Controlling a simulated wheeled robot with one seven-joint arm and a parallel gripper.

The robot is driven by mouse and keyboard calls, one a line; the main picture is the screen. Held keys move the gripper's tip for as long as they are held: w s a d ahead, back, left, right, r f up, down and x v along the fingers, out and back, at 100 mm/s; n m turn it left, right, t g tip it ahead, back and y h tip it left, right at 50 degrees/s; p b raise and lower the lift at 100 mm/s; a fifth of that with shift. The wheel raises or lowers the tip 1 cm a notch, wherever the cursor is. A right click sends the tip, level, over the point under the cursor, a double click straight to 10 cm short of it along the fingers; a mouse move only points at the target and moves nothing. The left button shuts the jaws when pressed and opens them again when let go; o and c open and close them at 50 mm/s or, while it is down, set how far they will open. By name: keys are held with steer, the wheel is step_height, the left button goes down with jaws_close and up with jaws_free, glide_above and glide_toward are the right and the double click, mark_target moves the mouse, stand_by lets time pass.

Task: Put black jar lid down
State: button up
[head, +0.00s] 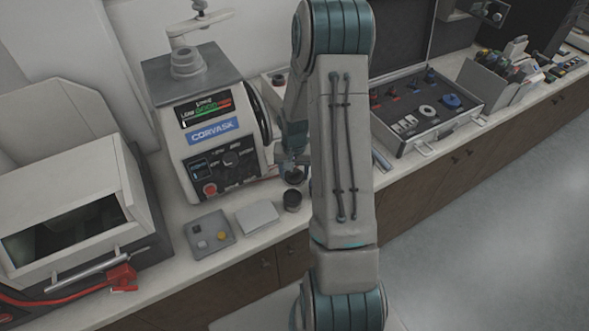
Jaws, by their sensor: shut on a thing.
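My gripper (292,165) points down over the counter, just right of the mounting press, and is partly hidden by my own arm. It is shut on the black jar lid (294,177), a small dark disc at its fingertips. A small dark jar (292,201) stands upright on the counter just below and in front of the lid. The lid appears above the jar, but I cannot tell the exact gap between them.
The mounting press (212,133) stands to the left. An open case (425,135) of parts is at right. Free counter around the jar is narrow.

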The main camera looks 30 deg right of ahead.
mark_target(294, 174)
steer(key=shift+f, duration=0.1)
steer(key=shift+f, duration=0.15)
steer(key=o, duration=1)
steer(key=shift+c, duration=0.2)
step_height(294, 174, up, 12)
steer(key=b, duration=0.2)
steer(key=s+a+r+n+t, duration=0.1)
steer(key=s+a+r+n, duration=0.1)
steer(key=s+a+r, duration=0.25)
steer(key=s+a+r+n+t, duration=0.1)
steer(key=s+a+r, duration=0.2)
steer(key=r, duration=0.3)
steer(key=s+a+r+n+t, duration=0.1)
steer(key=s+a+r, duration=0.1)
steer(key=s, duration=0.4)
steer(key=s+a+r+n, duration=0.2)
steer(key=s+a+r, duration=0.1)
steer(key=s+a, duration=0.1)
steer(key=shift+s+t, duration=0.4)
steer(key=shift+s, duration=0.45)
